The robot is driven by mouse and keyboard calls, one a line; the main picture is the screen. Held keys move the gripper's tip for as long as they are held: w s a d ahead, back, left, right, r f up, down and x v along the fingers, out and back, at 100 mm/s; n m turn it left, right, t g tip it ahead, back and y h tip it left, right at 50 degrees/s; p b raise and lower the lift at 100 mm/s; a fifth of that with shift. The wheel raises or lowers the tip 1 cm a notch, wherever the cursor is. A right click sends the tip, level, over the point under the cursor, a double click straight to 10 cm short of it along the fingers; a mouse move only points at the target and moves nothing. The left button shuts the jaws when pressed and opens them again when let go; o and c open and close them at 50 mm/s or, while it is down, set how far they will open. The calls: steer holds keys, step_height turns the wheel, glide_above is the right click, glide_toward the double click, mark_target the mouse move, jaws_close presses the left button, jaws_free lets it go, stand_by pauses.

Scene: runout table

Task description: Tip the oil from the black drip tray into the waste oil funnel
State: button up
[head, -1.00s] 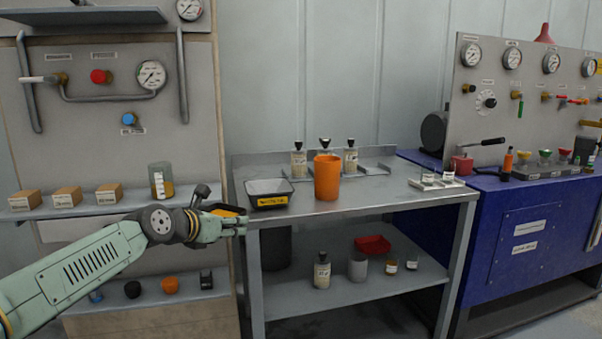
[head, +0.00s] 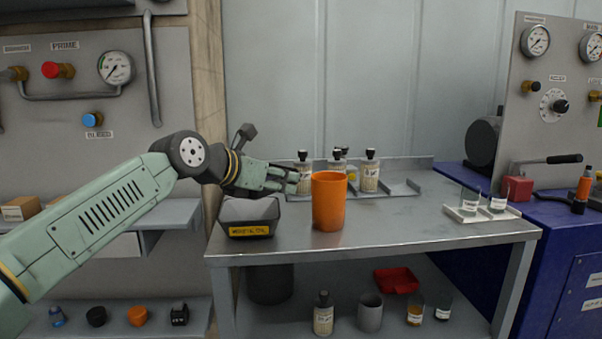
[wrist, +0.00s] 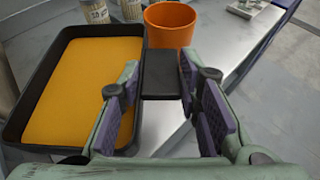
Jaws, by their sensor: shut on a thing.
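The black drip tray (wrist: 142,45) holds a broad pool of orange oil (wrist: 88,80) in the wrist view. My gripper (wrist: 163,95) is shut on the tray's black handle (wrist: 160,78), and the tray extends to its left. In the head view my gripper (head: 292,178) points right above the table, and the tray is mostly hidden behind it. The waste oil funnel, a dark wide-mouthed box with a yellow label (head: 250,214), stands on the table below and left of my fingertips. In the wrist view I cannot make out the funnel.
An orange cup (head: 328,203) stands right of the funnel, close ahead of my gripper. Several bottles (head: 370,172) stand behind it in a rack. A small white tray with glassware (head: 482,213) sits at right. The front middle of the table (head: 400,228) is clear.

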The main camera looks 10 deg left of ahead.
steer(key=shift+w+d+r, duration=0.2)
steer(key=shift+w, duration=0.25)
steer(key=shift+r+p, duration=0.15)
steer(key=shift+p, duration=0.3)
steer(key=p, duration=0.1)
steer(key=r+n+h+p, duration=0.1)
steer(key=p, duration=0.1)
steer(key=shift+a+r, duration=0.2)
steer(key=shift+a, duration=0.15)
steer(key=r+n+p, duration=0.1)
steer(key=p, duration=0.1)
steer(key=a+r+n+h+p, duration=0.1)
steer(key=p, duration=0.2)
steer(key=w+r+n+g+h+p, duration=0.1)
steer(key=n+p, duration=0.1)
steer(key=p, duration=0.1)
steer(key=shift+w+a, duration=0.1)
steer(key=shift+a, duration=0.2)
steer(key=a+n+h+p, duration=0.1)
steer(key=p, duration=0.1)
steer(key=w+a+r+n+h+p, duration=0.1)
steer(key=a+p, duration=0.1)
steer(key=w+a+n+p, duration=0.1)
steer(key=n+p, duration=0.1)
steer(key=shift+w+a+r+h, duration=0.15)
steer(key=shift+w+r+h, duration=0.05)
steer(key=shift+h, duration=0.2)
steer(key=shift+w+a+r+n+h, duration=0.3)
steer(key=shift+a+n+h, duration=0.1)
steer(key=shift+a+n, duration=0.2)
